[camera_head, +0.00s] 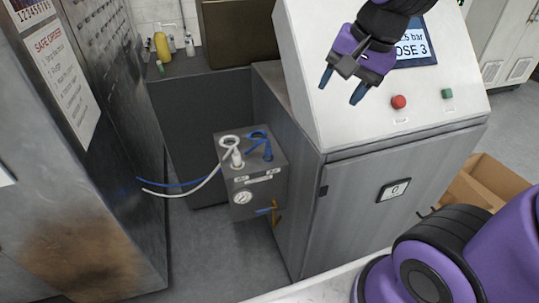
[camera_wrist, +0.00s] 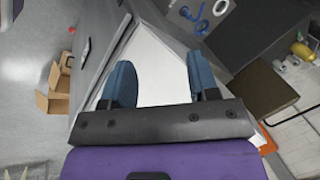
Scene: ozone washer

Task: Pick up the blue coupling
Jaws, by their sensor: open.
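The blue coupling (camera_head: 267,153) stands on top of a small grey box (camera_head: 233,178) with a pressure gauge, at the middle of the head view, with blue hose looped at it. A white coupling (camera_head: 237,158) with white hose stands just left of it. My gripper (camera_head: 341,87) is open and empty, above the sloped control panel, up and to the right of the blue coupling and well apart from it. In the wrist view my gripper's fingers (camera_wrist: 160,75) are spread, and the blue hose loop (camera_wrist: 193,14) shows at the top edge.
The grey control cabinet (camera_head: 355,210) with red and green buttons stands right of the box. A tall metal cabinet (camera_head: 60,180) fills the left. Blue and white hoses (camera_head: 180,189) run between it and the box. A cardboard box (camera_head: 485,185) lies at the right. Bottles stand at the back.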

